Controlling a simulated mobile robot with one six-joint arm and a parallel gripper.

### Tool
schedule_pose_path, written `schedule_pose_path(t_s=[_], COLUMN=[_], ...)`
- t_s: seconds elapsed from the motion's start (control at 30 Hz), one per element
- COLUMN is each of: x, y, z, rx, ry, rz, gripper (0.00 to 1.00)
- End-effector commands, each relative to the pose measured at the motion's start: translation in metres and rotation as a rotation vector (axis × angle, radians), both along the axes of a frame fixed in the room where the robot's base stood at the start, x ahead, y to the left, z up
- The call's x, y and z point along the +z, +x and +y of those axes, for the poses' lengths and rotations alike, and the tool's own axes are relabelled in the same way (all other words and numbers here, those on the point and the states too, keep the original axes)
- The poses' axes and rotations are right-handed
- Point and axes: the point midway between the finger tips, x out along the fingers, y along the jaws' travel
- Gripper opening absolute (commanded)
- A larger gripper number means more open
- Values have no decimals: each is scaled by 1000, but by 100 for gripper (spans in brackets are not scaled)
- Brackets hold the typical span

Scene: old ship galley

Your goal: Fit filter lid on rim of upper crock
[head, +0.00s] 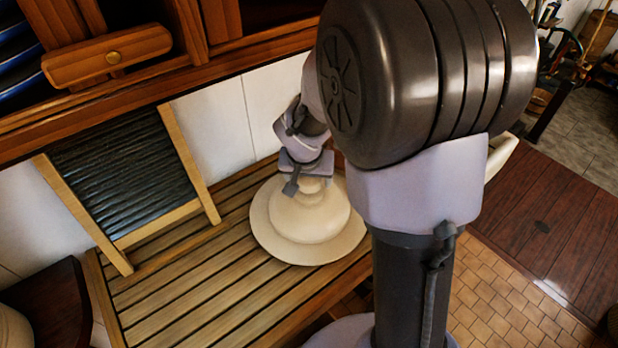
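A cream, domed round piece with a wide flat brim, which looks like the filter lid (310,222), shows at the centre over the slatted wooden top. My gripper (302,185) points down at the top of its dome. One grey finger shows at the near left side of the dome's top; the other finger and any knob between them are hidden. I cannot tell whether the gripper holds the lid. No crock is clearly visible below the brim, and I cannot tell whether the brim rests on something or hangs above the slats.
A ribbed washboard (125,175) in a wooden frame leans on the white wall. Wooden shelving (110,95) with a drawer overhangs the back. A dark wooden surface (50,310) with part of a cream rounded object (12,328) is at lower left. The slats (190,290) left of the lid are clear.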

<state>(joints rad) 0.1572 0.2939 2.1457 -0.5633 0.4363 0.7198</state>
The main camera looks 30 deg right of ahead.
Motion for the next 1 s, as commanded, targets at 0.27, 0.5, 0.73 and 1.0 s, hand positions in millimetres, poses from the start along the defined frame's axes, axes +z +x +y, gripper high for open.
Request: schedule_pose_path(t_s=[0.27, 0.5, 0.73, 1.0], x=[8, 56, 101, 167], y=[0, -17, -47, -179], z=[0, 12, 32, 122], rx=[0, -1, 17, 195], ry=[0, 0, 27, 226], rz=[0, -4, -28, -143], gripper=[73, 73, 73, 73])
